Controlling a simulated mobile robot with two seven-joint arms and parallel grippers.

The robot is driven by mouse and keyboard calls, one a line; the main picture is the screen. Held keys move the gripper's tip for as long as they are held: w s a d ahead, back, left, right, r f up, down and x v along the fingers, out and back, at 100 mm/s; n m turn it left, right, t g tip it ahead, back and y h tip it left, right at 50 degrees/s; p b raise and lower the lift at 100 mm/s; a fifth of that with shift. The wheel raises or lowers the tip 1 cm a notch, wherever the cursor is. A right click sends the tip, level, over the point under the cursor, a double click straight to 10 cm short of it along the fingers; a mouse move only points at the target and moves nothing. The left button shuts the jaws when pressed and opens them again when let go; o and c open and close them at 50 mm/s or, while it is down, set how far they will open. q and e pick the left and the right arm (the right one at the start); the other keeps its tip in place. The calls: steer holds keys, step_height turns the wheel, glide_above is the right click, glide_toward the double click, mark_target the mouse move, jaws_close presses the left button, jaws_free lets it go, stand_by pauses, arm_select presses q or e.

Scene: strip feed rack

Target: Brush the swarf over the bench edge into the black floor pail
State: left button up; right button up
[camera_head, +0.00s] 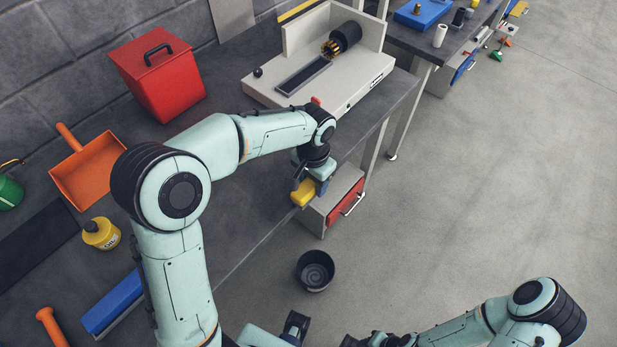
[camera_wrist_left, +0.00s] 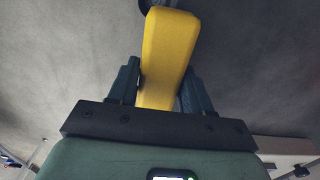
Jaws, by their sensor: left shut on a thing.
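My left gripper (camera_head: 309,187) is shut on a yellow block-like piece (camera_head: 303,193), probably the brush, above the bench's front edge. In the left wrist view the yellow piece (camera_wrist_left: 167,50) sits between the fingers of my left gripper (camera_wrist_left: 160,88); no bristles show. The black pail (camera_head: 315,270) stands on the floor in front of the bench, below and slightly right of the gripper. No swarf can be made out on the bench (camera_head: 255,225); my left arm covers part of it.
A red drawer (camera_head: 346,200) hangs below the bench edge.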

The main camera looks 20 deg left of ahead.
arm_select(q)
steer(key=shift+r, duration=0.1)
